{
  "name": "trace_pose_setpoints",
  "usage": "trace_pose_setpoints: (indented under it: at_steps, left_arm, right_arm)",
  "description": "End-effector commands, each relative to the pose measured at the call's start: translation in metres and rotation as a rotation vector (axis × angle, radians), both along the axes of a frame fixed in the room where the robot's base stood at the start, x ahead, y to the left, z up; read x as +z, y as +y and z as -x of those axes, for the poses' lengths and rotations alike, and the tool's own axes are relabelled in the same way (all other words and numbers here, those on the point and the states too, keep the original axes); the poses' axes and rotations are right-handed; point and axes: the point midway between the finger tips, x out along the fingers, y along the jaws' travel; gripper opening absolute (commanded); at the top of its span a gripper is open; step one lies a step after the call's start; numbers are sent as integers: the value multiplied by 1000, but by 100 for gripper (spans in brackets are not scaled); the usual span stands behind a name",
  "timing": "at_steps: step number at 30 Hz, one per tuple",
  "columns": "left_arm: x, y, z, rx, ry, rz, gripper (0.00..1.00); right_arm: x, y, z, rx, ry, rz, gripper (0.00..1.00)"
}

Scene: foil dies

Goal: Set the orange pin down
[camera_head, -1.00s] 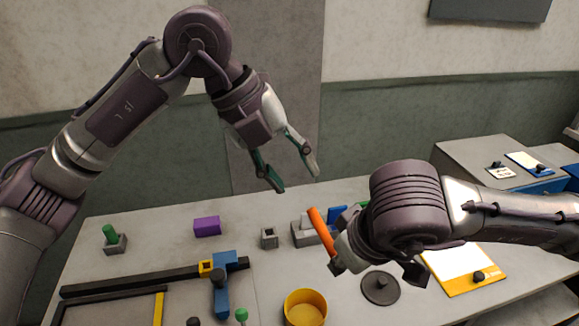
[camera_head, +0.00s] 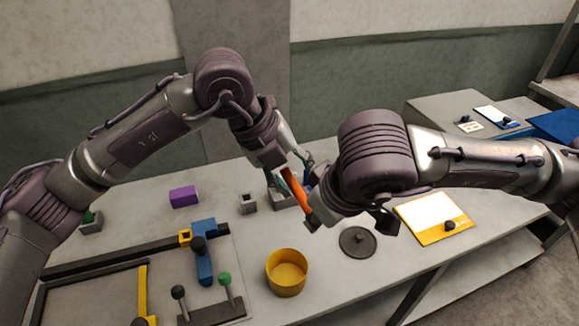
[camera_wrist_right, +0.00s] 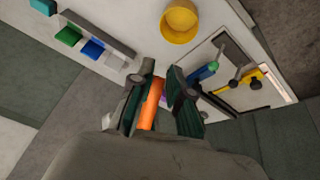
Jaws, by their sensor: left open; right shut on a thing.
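The orange pin (camera_head: 297,188) is a slim rod, held tilted above the table in the head view. My right gripper (camera_head: 312,213) is shut on its lower end. In the right wrist view the pin (camera_wrist_right: 151,105) lies between the dark fingers of this gripper (camera_wrist_right: 157,88). My left gripper (camera_head: 304,172) is open beside the pin's upper end. Whether its fingers touch the pin cannot be told, as they overlap it and the right wrist in the picture.
On the grey table (camera_head: 325,290) are a small holed grey block (camera_head: 248,204), a purple block (camera_head: 184,197), a yellow bowl (camera_head: 287,281), a dark knobbed disc (camera_head: 357,242) and a yellow-edged board (camera_head: 433,216). A blue fixture (camera_head: 204,258) stands left. Bare table lies between bowl and disc.

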Motion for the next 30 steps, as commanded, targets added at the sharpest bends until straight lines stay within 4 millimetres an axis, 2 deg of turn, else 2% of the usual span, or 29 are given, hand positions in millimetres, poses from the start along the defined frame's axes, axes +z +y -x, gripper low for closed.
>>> trace_pose_setpoints:
  at_steps: [6, 15, 18, 19, 24, 30]
  left_arm:
    - [0, 0, 0, 0, 0, 0, 47]
    - [0, 0, 0, 0, 0, 2, 0]
    - [1, -1, 0, 0, 0, 4, 0]
    - [1, -1, 0, -1, -1, 5, 0]
    - [1, -1, 0, 0, -1, 5, 0]
    - [1, 0, 0, 0, 0, 2, 0]
  right_arm:
    - [0, 0, 0, 0, 0, 0, 0]
    - [0, 0, 0, 1, 0, 0, 0]
    - [0, 1, 0, 2, 1, -1, 0]
    - [0, 1, 0, 2, 1, -1, 19]
    - [0, 1, 0, 2, 1, -1, 47]
    - [0, 0, 0, 1, 0, 0, 47]
